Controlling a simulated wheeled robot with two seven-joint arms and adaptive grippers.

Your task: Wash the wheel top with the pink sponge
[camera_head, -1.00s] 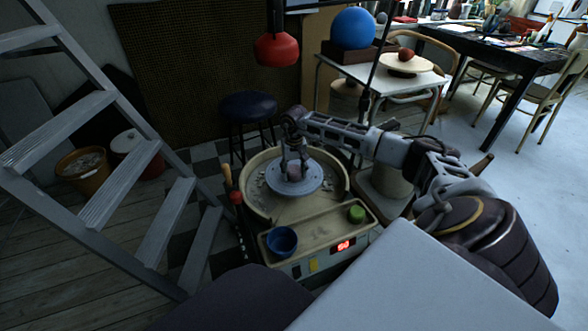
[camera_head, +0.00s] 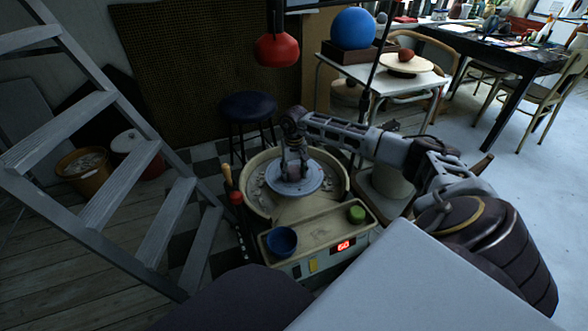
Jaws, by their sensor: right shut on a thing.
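The pottery wheel has a round grey wheel top (camera_head: 292,182) inside a cream splash basin (camera_head: 262,203). My right gripper (camera_head: 293,172) points down over the wheel top and is shut, its tips at or just above the disc. A small pinkish thing, likely the pink sponge, is between its fingers, mostly hidden by them. I cannot tell for sure whether it touches the disc. My left gripper is not in view.
A blue bowl (camera_head: 281,241) and a green object (camera_head: 356,214) sit on the wheel's front tray. A wooden-handled tool (camera_head: 228,176) stands at the basin's left edge. A grey ladder (camera_head: 120,165) stands left, a dark stool (camera_head: 247,107) behind.

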